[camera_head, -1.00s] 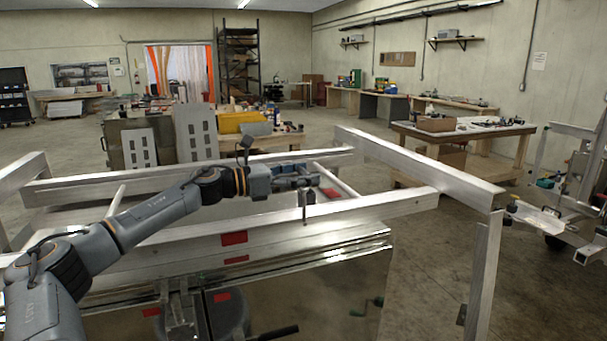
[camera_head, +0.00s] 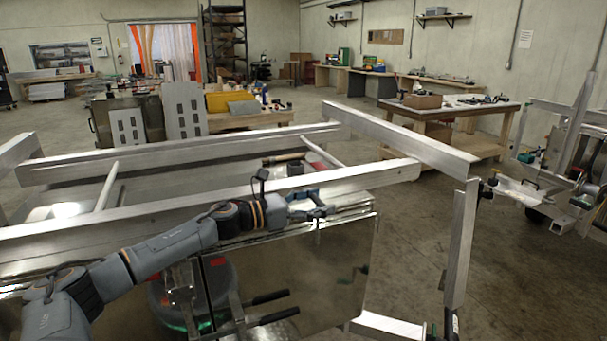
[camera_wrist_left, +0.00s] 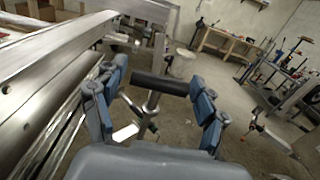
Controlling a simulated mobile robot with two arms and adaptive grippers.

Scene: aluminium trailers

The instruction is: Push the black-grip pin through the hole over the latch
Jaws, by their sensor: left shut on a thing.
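My left gripper (camera_head: 318,203) is in front of the aluminium trailer frame (camera_head: 240,196), near its right end and just below the upper rail. In the left wrist view the gripper (camera_wrist_left: 158,92) is shut on the black-grip pin, whose black grip (camera_wrist_left: 160,85) spans between the blue-grey fingers. The pin's metal shaft (camera_wrist_left: 151,101) runs away below the grip. In the head view the pin is too small and dark to make out clearly. I cannot tell the hole or the latch apart from the metal parts around it. My right gripper is not in view.
An upright post (camera_head: 460,240) stands at the frame's right corner. Workbenches (camera_head: 455,108) stand behind.

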